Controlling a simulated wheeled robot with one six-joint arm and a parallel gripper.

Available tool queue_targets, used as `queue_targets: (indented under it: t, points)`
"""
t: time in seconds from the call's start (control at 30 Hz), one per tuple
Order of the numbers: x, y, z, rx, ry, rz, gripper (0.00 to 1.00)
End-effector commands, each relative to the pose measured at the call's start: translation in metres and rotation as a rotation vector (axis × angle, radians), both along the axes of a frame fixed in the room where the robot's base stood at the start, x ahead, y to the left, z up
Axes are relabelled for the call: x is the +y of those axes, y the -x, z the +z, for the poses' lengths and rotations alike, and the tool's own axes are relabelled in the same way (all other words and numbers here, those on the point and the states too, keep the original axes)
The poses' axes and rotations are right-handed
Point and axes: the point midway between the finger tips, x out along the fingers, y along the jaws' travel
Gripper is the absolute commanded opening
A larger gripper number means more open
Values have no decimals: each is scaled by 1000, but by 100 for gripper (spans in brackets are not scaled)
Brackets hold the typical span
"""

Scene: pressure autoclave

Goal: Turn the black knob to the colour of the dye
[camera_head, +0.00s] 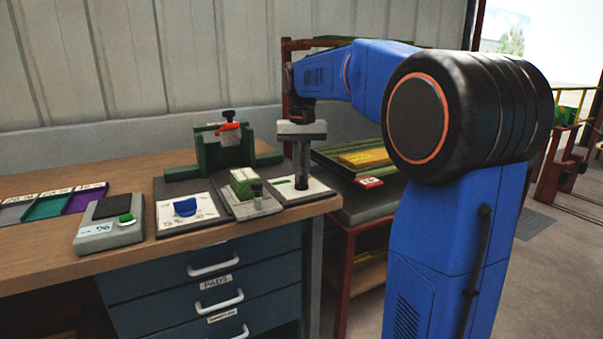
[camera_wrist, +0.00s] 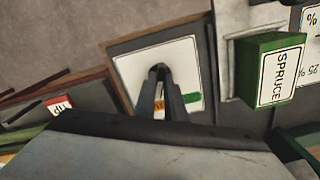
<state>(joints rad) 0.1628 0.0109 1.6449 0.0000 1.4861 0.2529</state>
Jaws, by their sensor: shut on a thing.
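My gripper (camera_head: 301,180) points straight down over a white dial plate (camera_head: 316,187) at the right end of the bench. In the wrist view its dark fingers (camera_wrist: 160,72) are shut over the middle of the plate (camera_wrist: 130,68). The black knob is hidden by the fingers or blends with them, and its heading cannot be read. The plate shows a green mark (camera_wrist: 191,98) and a small orange mark (camera_wrist: 159,104) between the fingers. A green block labelled SPRUCE (camera_wrist: 262,66) stands beside the plate; it also shows in the head view (camera_head: 243,183).
A blue knob (camera_head: 185,207) sits on another white plate to the left. A grey box with a green knob (camera_head: 126,219) and coloured trays (camera_head: 47,207) lie further left. A green fixture with a red lever (camera_head: 226,128) stands behind. A lower red-framed stand (camera_head: 345,245) is to the right.

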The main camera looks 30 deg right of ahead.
Motion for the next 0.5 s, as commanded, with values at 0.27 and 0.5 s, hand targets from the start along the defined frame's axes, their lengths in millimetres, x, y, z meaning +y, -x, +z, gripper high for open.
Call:
queue_targets:
  t: [0.27,0.5]
  points:
    - [0,0,0,-1,0,255,0]
    - [-1,0,0,-1,0,483,0]
